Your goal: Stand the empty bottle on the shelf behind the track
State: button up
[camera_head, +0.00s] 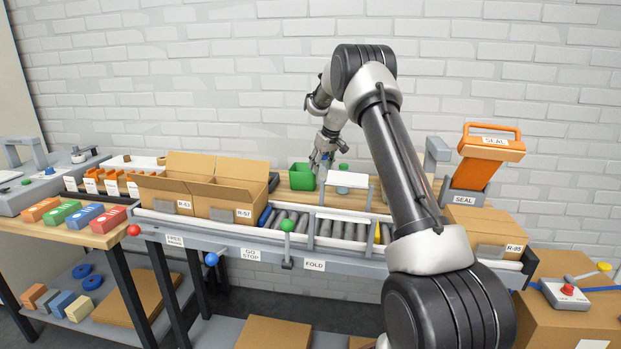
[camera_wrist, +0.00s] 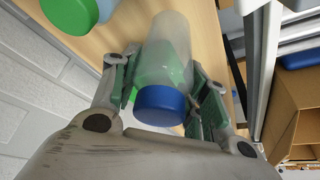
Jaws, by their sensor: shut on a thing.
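My gripper (camera_head: 322,160) is behind the roller track, low over the wooden shelf (camera_head: 296,205). In the wrist view, its fingers (camera_wrist: 165,95) are shut around a clear bottle with a blue cap (camera_wrist: 161,103). The cap faces the camera and the body runs away toward the wood. I see no fill in the body, though green shows through it. I cannot tell whether its base touches the shelf. In the head view the held bottle cannot be made out clearly. A green-capped bottle (camera_head: 343,171) stands just right of my gripper; its green cap (camera_wrist: 69,12) shows in the wrist view.
A green bin (camera_head: 301,178) stands left of my gripper. An open box R-57 (camera_head: 221,200) sits on the track, left of the rollers (camera_head: 325,228). A white raised plate (camera_head: 347,180) stands in front of the green-capped bottle. A brick wall (camera_head: 230,80) is behind.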

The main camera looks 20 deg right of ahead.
aim_at(320, 176)
notch_tip(320, 176, down, 5)
jog(key=shift+f, duration=0.1)
dwell(0.3)
jog(key=o, duration=0.9)
